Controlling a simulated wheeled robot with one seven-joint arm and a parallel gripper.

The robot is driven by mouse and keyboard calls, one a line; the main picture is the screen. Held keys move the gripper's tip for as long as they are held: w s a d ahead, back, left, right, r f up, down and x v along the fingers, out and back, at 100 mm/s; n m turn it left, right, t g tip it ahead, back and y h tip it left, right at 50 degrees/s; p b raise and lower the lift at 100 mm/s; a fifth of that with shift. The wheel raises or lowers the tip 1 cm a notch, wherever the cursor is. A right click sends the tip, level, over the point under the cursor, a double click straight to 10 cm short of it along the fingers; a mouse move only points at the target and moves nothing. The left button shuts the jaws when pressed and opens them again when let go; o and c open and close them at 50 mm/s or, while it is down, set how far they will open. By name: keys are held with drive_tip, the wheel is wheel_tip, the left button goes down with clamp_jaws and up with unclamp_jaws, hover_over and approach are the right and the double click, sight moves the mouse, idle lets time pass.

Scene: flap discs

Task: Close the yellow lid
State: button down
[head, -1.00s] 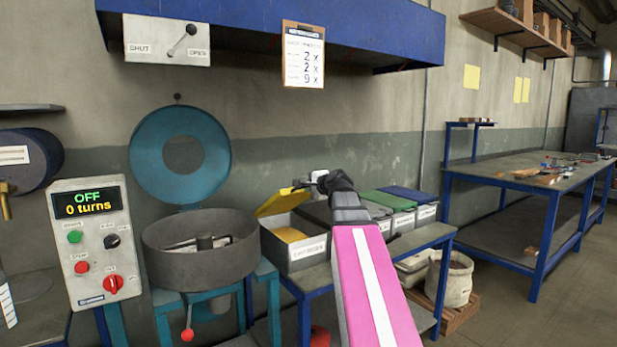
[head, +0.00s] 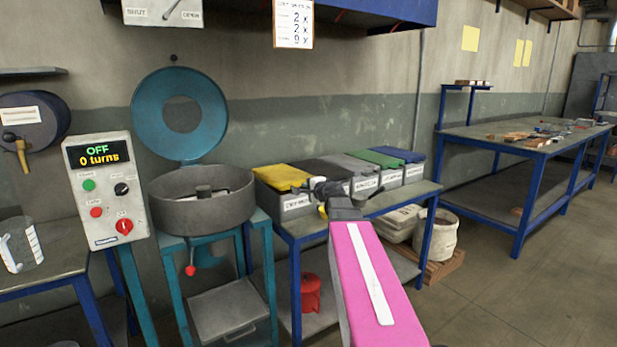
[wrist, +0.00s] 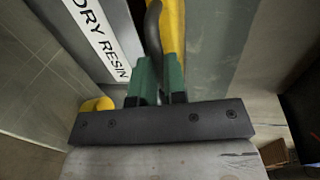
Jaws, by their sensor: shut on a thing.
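The yellow lid (head: 280,177) lies down flat on the leftmost bin (head: 297,204) in the head view. Its yellow edge (wrist: 172,30) also shows in the wrist view, beside the bin's DRY RESIN label (wrist: 97,35). My gripper (head: 319,187) is at the lid's front right corner. In the wrist view its green fingers (wrist: 160,82) are close together around a thin dark curved piece (wrist: 153,35), which looks like a handle by the lid's edge. The exact contact is partly hidden. The inside of the bin is covered.
More bins with dark, grey, green (head: 377,158) and blue (head: 400,154) lids stand to the right on the blue bench. A round grey pan (head: 203,207) with a raised teal cover (head: 180,115) and a control box (head: 106,190) stand left. A small yellow round thing (wrist: 97,104) is near my gripper.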

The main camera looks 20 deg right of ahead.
drive_tip(key=shift+f, duration=2.15)
drive_tip(key=c, duration=1.8)
unclamp_jaws()
drive_tip(key=shift+c, duration=0.2)
drive_tip(key=shift+o, duration=0.2)
drive_tip(key=shift+s, duration=0.1)
drive_tip(key=o, duration=0.7)
drive_tip(key=shift+f, duration=0.1)
drive_tip(key=shift+c, duration=0.2)
drive_tip(key=v, duration=1.1)
drive_tip(key=shift+r, duration=0.25)
